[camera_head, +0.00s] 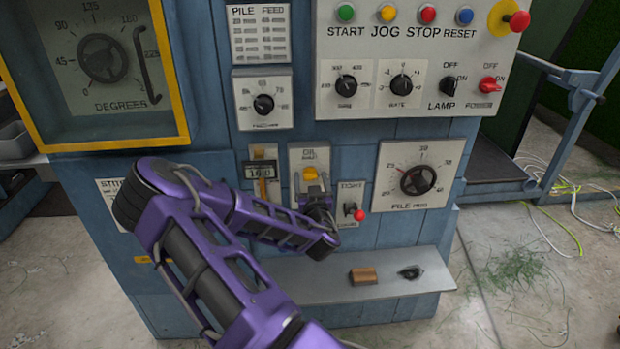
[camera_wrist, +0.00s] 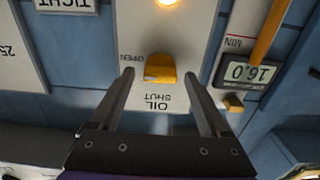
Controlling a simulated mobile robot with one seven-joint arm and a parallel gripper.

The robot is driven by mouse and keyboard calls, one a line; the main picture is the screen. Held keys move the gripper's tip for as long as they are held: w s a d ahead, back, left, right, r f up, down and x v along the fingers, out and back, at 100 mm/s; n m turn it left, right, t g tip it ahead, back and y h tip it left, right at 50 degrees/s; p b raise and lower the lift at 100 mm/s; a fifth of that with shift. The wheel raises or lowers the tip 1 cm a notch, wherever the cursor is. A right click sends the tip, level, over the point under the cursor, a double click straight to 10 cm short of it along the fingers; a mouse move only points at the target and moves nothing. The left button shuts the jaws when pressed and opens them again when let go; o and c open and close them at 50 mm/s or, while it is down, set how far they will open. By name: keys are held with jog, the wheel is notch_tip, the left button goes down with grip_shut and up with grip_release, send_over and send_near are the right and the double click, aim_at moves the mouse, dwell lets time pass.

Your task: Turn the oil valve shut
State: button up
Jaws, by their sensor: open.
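The oil valve is a small yellow handle (camera_wrist: 160,69) on a pale plate (camera_wrist: 150,35). In the wrist view the plate's lettering is upside down: OIL and SHUT lie below the handle, OPEN to its left. I cannot tell which mark the handle points at. My gripper (camera_wrist: 158,73) is open, one finger on each side of the handle, with a gap visible at both sides. In the head view the yellow handle (camera_head: 311,173) shows just above my gripper (camera_head: 317,191), which hides the lower part of the plate.
A lit lamp (camera_wrist: 167,2) sits on the same plate. A display reading 16.0 (camera_wrist: 249,72) with an orange lever is beside it. In the head view a red-tipped switch (camera_head: 355,213) and a dial (camera_head: 418,180) lie right of my gripper. A shelf (camera_head: 330,290) juts out below.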

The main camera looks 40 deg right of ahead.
grip_shut()
dwell(0.3)
jog(key=n+b, duration=0.2)
jog(key=n, duration=0.2)
jog(key=shift+a+f+n+b, duration=0.1)
jog(key=shift+n+b, duration=0.25)
jog(key=shift+n, duration=0.05)
jog(key=n+b, duration=0.2)
jog(key=n, duration=0.2)
jog(key=shift+w+n, duration=0.1)
jog(key=shift+n, duration=0.2)
jog(key=n+b, duration=0.1)
jog(key=n, duration=0.3)
jog(key=shift+a+f+b, duration=0.1)
jog(key=shift+b, duration=0.2)
jog(key=shift+n+b, duration=0.5)
jog(key=shift+n, duration=1.7)
